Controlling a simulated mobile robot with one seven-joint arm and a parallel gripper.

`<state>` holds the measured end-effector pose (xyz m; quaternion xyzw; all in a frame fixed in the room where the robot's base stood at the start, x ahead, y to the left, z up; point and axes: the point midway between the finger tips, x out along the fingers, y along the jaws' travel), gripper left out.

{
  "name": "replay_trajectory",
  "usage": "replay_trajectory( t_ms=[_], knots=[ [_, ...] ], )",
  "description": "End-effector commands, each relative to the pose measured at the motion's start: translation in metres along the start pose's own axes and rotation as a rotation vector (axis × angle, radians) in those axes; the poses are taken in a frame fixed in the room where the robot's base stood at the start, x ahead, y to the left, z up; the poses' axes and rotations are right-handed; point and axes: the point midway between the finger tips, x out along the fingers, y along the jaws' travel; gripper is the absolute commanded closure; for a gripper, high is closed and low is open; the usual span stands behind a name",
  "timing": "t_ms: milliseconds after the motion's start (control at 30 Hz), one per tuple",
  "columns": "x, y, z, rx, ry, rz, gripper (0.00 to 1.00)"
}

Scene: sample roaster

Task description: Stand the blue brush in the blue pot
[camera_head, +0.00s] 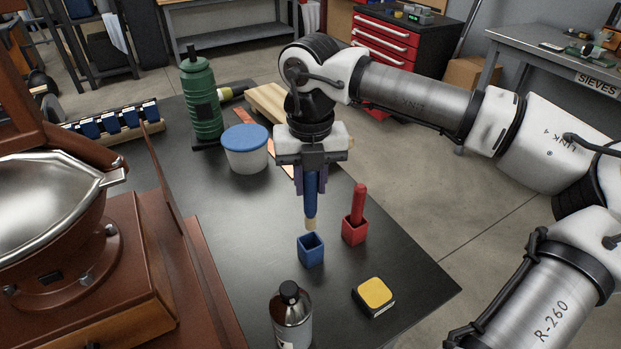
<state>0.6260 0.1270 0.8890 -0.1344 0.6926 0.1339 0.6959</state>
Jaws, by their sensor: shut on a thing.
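My gripper (311,175) points straight down over the black table and is shut on the blue brush (310,196). The brush hangs upright, with its pale tip (310,224) at the bottom. The blue pot (311,252) is a small square open cup, and it stands on the table below the brush. In the picture the tip shows just above the pot's back rim. I cannot tell whether the tip is directly over the opening or a little behind it. The pot looks empty.
A red pot (355,232) holding a red brush (359,203) stands close by on the right. A bottle (291,318) and a yellow-topped block (374,294) are in front. A white tub with a blue lid (246,150) and a green flask (201,100) stand behind left. The roaster (75,240) fills the left.

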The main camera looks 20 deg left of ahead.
Motion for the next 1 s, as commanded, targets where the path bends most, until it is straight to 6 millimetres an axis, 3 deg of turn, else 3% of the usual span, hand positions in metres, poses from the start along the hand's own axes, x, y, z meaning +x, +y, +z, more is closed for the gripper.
replay_trajectory(
  t_ms=[1000],
  knots=[
    [0.062,0.0,0.0,0.0,0.0,-0.001,0.98]
  ],
)
